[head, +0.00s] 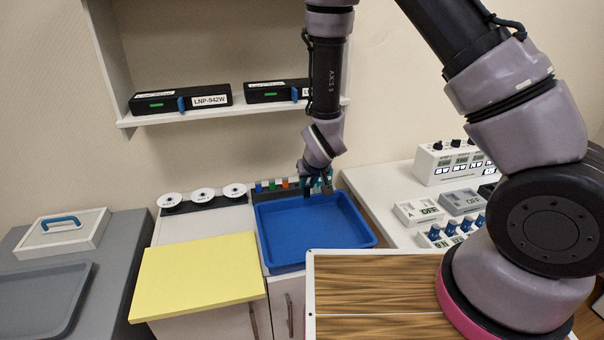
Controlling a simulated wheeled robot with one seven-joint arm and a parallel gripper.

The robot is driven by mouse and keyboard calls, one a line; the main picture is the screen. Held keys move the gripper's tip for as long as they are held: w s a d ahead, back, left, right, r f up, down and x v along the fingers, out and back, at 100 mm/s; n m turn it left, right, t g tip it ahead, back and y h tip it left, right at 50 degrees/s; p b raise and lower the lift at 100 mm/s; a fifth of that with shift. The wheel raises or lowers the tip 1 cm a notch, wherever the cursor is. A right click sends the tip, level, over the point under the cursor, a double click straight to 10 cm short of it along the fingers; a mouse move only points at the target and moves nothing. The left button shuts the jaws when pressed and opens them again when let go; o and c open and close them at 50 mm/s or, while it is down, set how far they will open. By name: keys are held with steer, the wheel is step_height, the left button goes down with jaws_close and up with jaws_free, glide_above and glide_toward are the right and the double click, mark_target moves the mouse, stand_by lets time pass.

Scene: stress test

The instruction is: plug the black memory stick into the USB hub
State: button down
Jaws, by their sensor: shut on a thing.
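My gripper (318,189) points down over the back edge of the blue tray (318,230). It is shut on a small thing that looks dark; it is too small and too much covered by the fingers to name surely. A row of small coloured pieces (272,185), green, blue and orange among them, stands behind the tray, just left of my gripper. This row may be the USB hub with sticks in it, but I cannot tell. I cannot make out the black memory stick for certain, nor whether the held thing touches the row.
A shelf (225,115) with two black boxes (180,98) hangs above. Three white discs (203,194) stand left of the row. A yellow board (200,275) lies in front. At right are a white control box (455,160), switch boxes (418,212) and blue-topped pieces (450,232).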

steer(key=s+d, duration=0.2)
steer(key=s, duration=0.6)
steer(key=shift+d, duration=0.15)
steer(key=shift+d, duration=0.1)
